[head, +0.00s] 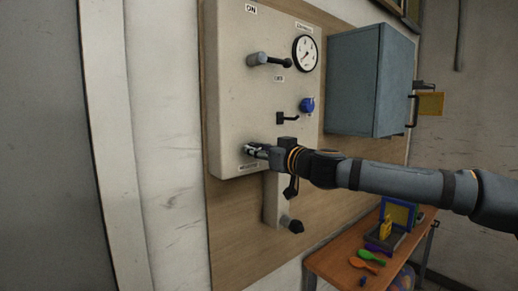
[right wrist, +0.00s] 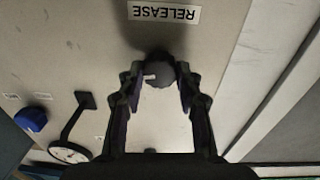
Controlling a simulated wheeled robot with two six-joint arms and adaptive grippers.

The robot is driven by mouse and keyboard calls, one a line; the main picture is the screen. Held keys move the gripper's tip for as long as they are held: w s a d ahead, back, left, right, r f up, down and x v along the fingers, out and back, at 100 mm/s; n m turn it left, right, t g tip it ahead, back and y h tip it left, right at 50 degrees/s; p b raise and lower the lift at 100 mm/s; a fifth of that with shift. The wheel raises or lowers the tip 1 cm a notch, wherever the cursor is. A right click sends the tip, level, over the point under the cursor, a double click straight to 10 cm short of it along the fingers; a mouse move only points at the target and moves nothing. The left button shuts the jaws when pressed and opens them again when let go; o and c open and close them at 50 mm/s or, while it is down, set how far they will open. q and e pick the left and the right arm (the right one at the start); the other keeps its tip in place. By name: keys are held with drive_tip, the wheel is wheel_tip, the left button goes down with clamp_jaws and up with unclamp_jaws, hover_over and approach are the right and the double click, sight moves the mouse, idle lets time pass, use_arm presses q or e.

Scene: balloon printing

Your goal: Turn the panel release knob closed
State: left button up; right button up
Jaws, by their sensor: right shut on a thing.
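The release knob (right wrist: 160,74) is a dark round knob with a light pointer mark. It stands on the pale control panel (head: 233,110), by the label reading RELEASE (right wrist: 165,12). In the right wrist view the two fingers of my right gripper lie on either side of the knob, shut on it. In the head view my right gripper (head: 254,149) reaches in from the right to the panel's lower part, and it mostly hides the knob there. My left gripper does not show.
The panel also carries a lever (head: 268,60), a gauge (head: 305,53), a blue knob (head: 307,105) and a small black lever (head: 287,118). A blue-grey cabinet (head: 352,85) is at the right.

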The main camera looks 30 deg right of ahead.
drive_tip(key=shift+f+n+y+b, duration=0.1)
drive_tip(key=shift+n+y+b, duration=0.25)
drive_tip(key=shift+n, duration=3.65)
drive_tip(key=shift+f+n+y+b, duration=0.15)
drive_tip(key=shift+n+b, duration=0.35)
drive_tip(key=shift+n, duration=3.5)
drive_tip(key=shift+a+n, duration=0.1)
drive_tip(key=shift+n, duration=0.2)
drive_tip(key=o, duration=1.2)
drive_tip(key=shift+r, duration=0.1)
drive_tip(key=shift+c, duration=0.2)
